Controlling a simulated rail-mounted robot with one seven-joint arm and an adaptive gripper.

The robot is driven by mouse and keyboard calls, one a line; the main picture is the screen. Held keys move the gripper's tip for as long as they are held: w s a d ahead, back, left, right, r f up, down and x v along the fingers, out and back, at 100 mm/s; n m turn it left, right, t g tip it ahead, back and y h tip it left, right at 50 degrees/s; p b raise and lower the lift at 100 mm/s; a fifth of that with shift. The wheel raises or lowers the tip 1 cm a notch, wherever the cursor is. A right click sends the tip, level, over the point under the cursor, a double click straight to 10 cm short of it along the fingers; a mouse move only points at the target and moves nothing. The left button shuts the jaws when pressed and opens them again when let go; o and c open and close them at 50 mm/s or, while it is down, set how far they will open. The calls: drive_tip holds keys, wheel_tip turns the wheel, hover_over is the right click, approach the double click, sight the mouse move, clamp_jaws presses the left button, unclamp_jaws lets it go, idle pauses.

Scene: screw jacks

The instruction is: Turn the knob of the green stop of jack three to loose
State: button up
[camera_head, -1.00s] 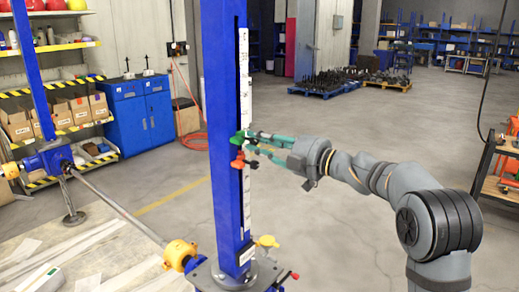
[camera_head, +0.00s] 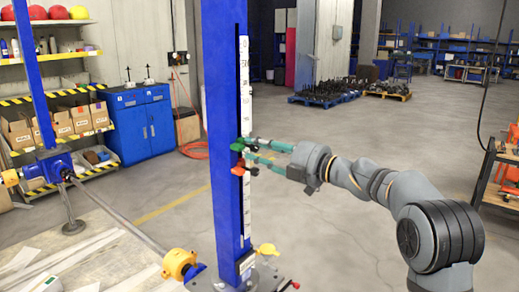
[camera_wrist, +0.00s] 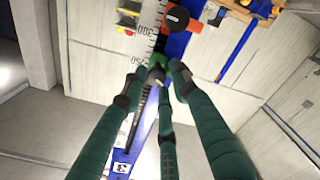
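The blue jack column (camera_head: 226,120) stands upright in the middle of the head view, with a white scale beside its slot. The green stop (camera_head: 238,146) sits on the column, just above a red-orange stop (camera_head: 239,169). My gripper (camera_head: 254,153) reaches in from the right, its fingertips at the green stop. In the wrist view, the green stop (camera_wrist: 160,60) is partly hidden behind the fingers. My gripper (camera_wrist: 156,78) has its fingertips spread apart there, around a small dark part. Whether they touch the knob is unclear. The red-orange stop (camera_wrist: 178,18) is above it.
A yellow part (camera_head: 179,262) and a horizontal shaft (camera_head: 118,218) lie left of the column base. Another blue column (camera_head: 33,80) stands farther left. A blue cabinet (camera_head: 140,125) is behind.

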drive_tip(key=shift+o, duration=0.9)
drive_tip(key=shift+d, duration=0.1)
drive_tip(key=v, duration=1.1)
drive_tip(key=shift+s+d, duration=0.25)
drive_tip(key=shift+d, duration=0.1)
drive_tip(key=x, duration=1.2)
drive_tip(key=shift+w, duration=0.1)
